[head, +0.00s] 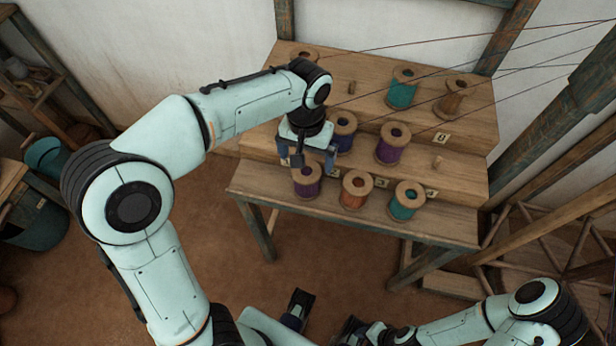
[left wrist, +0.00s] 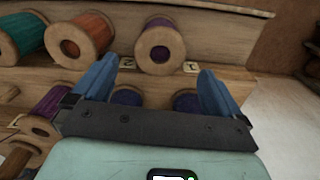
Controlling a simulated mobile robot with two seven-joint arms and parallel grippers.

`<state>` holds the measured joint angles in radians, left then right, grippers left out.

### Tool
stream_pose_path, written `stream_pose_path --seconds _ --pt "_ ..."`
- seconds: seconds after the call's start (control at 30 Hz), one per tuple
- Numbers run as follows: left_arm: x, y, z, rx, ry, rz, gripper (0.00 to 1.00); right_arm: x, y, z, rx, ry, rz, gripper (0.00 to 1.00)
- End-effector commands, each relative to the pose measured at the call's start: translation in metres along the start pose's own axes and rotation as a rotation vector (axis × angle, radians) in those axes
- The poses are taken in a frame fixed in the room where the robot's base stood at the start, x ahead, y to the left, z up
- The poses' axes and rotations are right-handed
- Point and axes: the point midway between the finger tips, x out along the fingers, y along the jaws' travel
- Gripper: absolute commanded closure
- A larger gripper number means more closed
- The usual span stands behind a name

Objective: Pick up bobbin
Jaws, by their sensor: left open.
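Bobbins stand on a stepped wooden rack. The front step holds a purple bobbin (head: 306,183), an orange bobbin (head: 354,191) and a teal bobbin (head: 405,202). The middle step holds a blue bobbin (head: 344,132) and another purple bobbin (head: 391,146). My left gripper (head: 307,163) is open and empty, just above and behind the front purple bobbin. In the left wrist view a purple bobbin (left wrist: 160,48) shows beyond the gap between the blue fingers (left wrist: 158,72). Other bobbins there are partly hidden by the gripper. My right gripper (head: 352,330) is low at the bottom edge, its jaws unclear.
The rack's top step holds a teal bobbin (head: 402,91), a brown bobbin (head: 452,98) and another at the left (head: 304,54). Threads stretch to the upper right. Wooden loom beams (head: 548,160) stand right of the rack. Open floor (head: 235,240) lies left of it.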

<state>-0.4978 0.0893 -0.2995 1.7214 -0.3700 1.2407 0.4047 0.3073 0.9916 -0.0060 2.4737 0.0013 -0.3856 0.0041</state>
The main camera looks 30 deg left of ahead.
Motion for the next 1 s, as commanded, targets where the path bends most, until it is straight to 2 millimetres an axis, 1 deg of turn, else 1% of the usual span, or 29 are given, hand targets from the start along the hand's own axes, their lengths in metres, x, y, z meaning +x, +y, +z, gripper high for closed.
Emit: stream_pose_path --seconds 0.03,0.1,0.2,0.37,0.5,0.63,0.77,0.97,1.0 --pt "0.012 0.000 0.001 0.000 -0.004 -0.002 0.00 0.003 0.001 0.000 0.001 -0.001 0.000 0.57" --pt "0.023 0.000 0.001 0.001 -0.004 -0.001 0.00 0.005 0.002 0.000 0.001 -0.002 0.001 0.57" --pt "0.033 0.000 0.000 0.000 -0.002 0.000 0.00 0.006 0.002 0.000 0.001 -0.002 0.001 0.57" --pt "0.043 0.000 0.001 0.000 -0.002 0.000 0.00 0.008 0.003 0.000 0.001 -0.001 0.001 0.57" --pt "0.064 0.000 0.004 0.001 -0.005 -0.002 0.00 0.011 0.003 -0.002 0.000 0.004 -0.001 0.57" --pt "0.082 0.000 0.004 0.001 -0.003 0.000 0.00 0.013 0.004 -0.004 0.000 0.008 -0.002 0.57" --pt "0.089 0.000 0.004 0.000 -0.001 0.001 0.00 0.014 0.003 -0.004 -0.001 0.010 -0.002 0.57" --pt "0.089 0.000 0.004 0.000 -0.001 0.001 0.00 0.013 0.003 -0.004 -0.001 0.011 -0.002 0.57" --pt "0.089 0.000 0.004 0.000 0.000 0.001 0.10 0.013 0.003 -0.004 -0.001 0.011 -0.002 0.57"
